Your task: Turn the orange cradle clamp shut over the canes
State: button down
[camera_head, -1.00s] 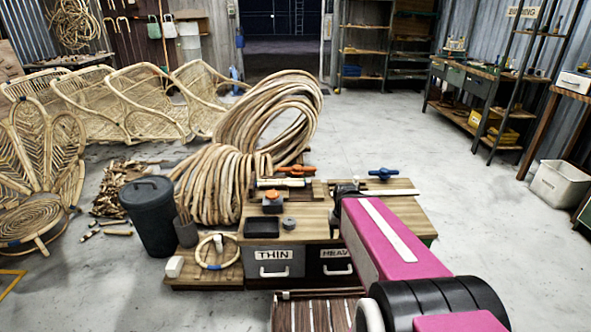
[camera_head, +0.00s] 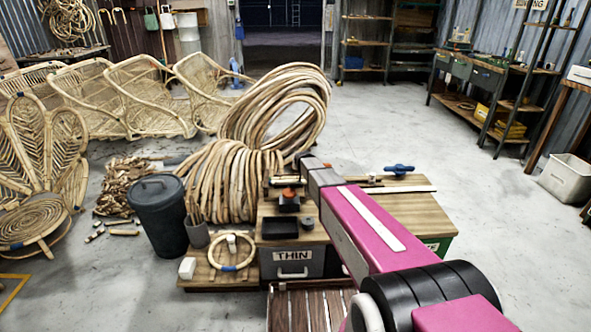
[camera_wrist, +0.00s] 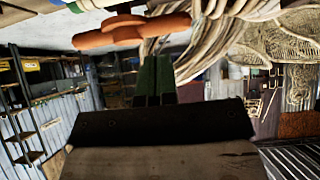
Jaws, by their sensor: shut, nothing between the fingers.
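The orange cradle clamp (camera_wrist: 132,30) shows at the top of the wrist view as a lobed handle lying crosswise. Pale canes (camera_wrist: 232,9) run along the top edge near it. My gripper (camera_wrist: 154,60) shows as two dark green fingers side by side, shut and empty. The fingers point at the clamp handle and sit close to it; I cannot tell if they touch. In the head view my wrist hides the clamp and my fingertips, at the back of the wooden bench (camera_head: 400,205).
A blue-handled clamp (camera_head: 399,169) stands at the bench's back right. An orange-topped block (camera_head: 289,198) and a black tray (camera_head: 274,228) sit at its left. Large cane coils (camera_head: 275,105) rise behind the bench. A dark bin (camera_head: 160,215) stands left.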

jog(key=shift+w+a, duration=0.15)
jog(key=shift+w, duration=0.05)
jog(key=x, duration=1)
dwell(0.4)
